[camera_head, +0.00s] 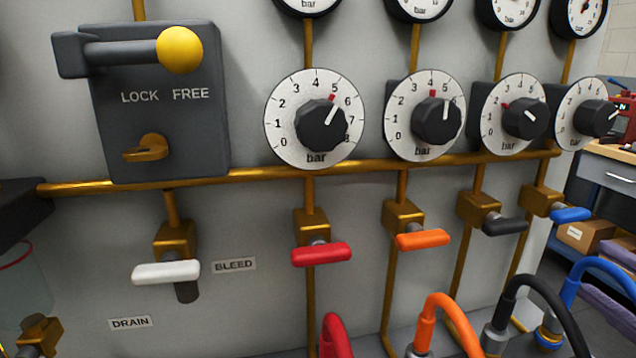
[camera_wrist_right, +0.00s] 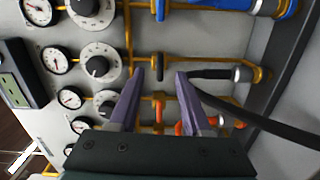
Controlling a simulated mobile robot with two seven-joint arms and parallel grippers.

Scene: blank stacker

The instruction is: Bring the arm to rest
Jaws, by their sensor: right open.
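My right gripper (camera_wrist_right: 159,72) shows in the right wrist view with two purple fingers. The fingers are apart and nothing is gripped between them. A black valve handle (camera_wrist_right: 160,66) appears between the fingertips, on the panel beyond; I cannot tell how far away it is. The same black handle (camera_head: 505,226) shows in the head view, where I do not make out the right gripper. My left gripper is in neither view.
The grey panel (camera_head: 245,320) carries brass pipes, dials and gauges, with a LOCK/FREE lever (camera_head: 180,50) at upper left. White (camera_head: 165,273), red (camera_head: 321,254), orange (camera_head: 422,240) and blue (camera_head: 571,214) handles stick out. Hoses curve up below; a black hose (camera_wrist_right: 250,115) passes beside my right fingers.

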